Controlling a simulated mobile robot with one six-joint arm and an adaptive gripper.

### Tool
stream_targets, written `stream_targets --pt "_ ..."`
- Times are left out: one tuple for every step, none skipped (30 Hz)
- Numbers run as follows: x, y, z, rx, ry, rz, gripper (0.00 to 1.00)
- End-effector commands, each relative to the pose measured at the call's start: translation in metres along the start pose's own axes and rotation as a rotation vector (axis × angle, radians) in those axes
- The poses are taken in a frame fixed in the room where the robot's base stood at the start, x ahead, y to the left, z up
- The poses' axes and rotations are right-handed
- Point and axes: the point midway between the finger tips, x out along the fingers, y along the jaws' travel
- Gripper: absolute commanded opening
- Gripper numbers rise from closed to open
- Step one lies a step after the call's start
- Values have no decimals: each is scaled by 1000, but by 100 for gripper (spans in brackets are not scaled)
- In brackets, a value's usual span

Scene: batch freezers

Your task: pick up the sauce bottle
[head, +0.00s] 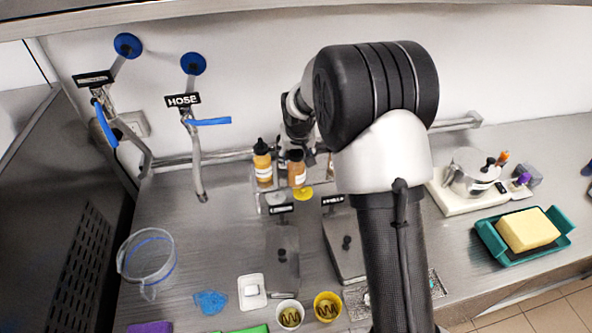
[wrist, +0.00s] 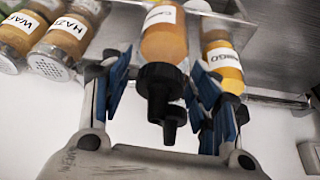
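A sauce bottle with orange-brown sauce, a white label and a black nozzle cap (wrist: 165,40) is between my gripper's fingers in the wrist view. In the head view it appears as the right one of two bottles (head: 297,172), partly hidden by my gripper. My gripper (wrist: 163,82) is open, with a blue-padded finger on each side of the cap and visible gaps to it. A second sauce bottle (head: 262,165) stands just left of it in the head view. In the wrist view this bottle, labelled MANGO (wrist: 224,58), sits behind the right finger.
Two labelled shaker jars (wrist: 62,40) are close at the left in the wrist view. Lidded metal pans (head: 284,250) lie in front of the bottles. A clear jug (head: 147,258) stands left, and a teal tray (head: 495,240) with a yellow block is right.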

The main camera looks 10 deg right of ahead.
Motion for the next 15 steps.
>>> stream_targets --pt "0 0 0 0 0 0 50" --pt "0 0 0 0 0 0 48" --pt "0 0 0 0 0 0 45" --pt "0 0 0 0 0 0 43" --pt "0 0 0 0 0 0 41" --pt "0 0 0 0 0 0 38" --pt "0 0 0 0 0 0 36" --pt "0 0 0 0 0 0 34" --pt "0 0 0 0 0 0 32" --pt "0 0 0 0 0 0 30" --pt "0 0 0 0 0 0 28" --pt "0 0 0 0 0 0 25" --pt "0 0 0 0 0 0 23" --pt "0 0 0 0 0 0 21" --pt "0 0 0 0 0 0 18"
